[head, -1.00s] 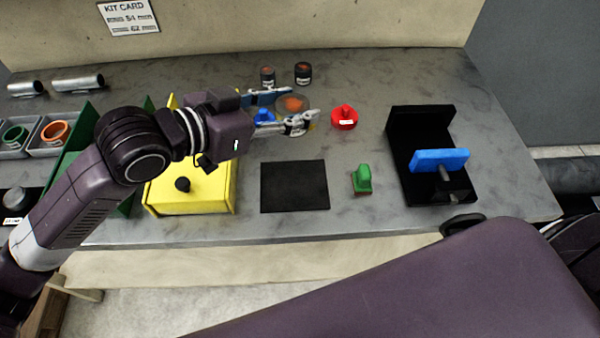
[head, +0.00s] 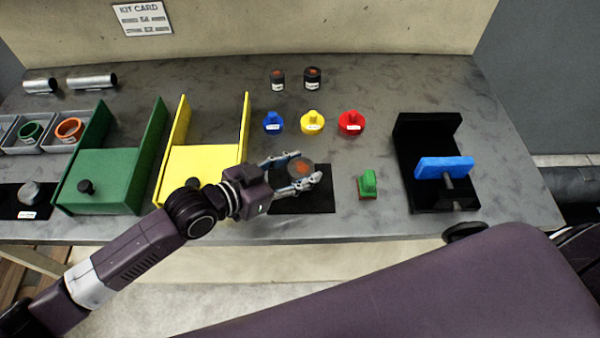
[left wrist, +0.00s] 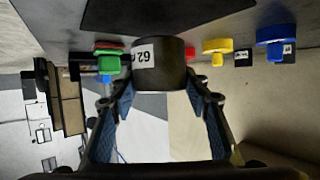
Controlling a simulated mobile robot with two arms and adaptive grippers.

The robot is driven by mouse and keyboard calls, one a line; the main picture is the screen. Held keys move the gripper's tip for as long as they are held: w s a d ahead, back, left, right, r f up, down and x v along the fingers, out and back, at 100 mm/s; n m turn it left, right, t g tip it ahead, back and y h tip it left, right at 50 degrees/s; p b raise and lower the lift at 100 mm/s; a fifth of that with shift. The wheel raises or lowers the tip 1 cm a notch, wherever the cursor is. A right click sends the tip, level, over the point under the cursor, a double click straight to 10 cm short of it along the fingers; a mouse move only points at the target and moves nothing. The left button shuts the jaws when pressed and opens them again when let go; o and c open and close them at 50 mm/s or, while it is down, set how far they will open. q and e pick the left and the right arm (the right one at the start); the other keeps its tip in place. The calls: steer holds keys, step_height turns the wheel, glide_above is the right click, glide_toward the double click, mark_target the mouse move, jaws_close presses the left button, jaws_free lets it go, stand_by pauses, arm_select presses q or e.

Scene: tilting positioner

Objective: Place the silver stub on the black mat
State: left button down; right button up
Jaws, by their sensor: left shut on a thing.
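My left gripper (head: 294,176) is shut on a short round stub (head: 302,170). The stub looks dark grey, with an orange patch on its upper end. In the left wrist view the stub (left wrist: 158,65) sits between both fingers (left wrist: 162,98) and shows a white label reading 62. The black mat (head: 318,203) lies flat on the bench under and in front of the gripper, partly hidden by it. In the left wrist view the mat (left wrist: 165,15) is beyond the stub. I cannot tell whether the stub touches it. My right gripper is not in view.
A green block (head: 368,184) stands right of the mat, then a black fixture (head: 408,170) with a blue plate (head: 444,167). A yellow box (head: 200,160) is on the left. Blue (head: 273,122), yellow (head: 312,122) and red (head: 351,122) knobbed pieces stand behind.

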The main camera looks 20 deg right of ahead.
arm_select(q)
step_height(320, 180, down, 2)
steer(key=shift+d+f, duration=0.1)
steer(key=shift+f, duration=0.05)
steer(key=shift+f, duration=0.15)
steer(key=c, duration=1.4)
jaws_free()
steer(key=shift+f, duration=0.15)
steer(key=shift+o, duration=1.6)
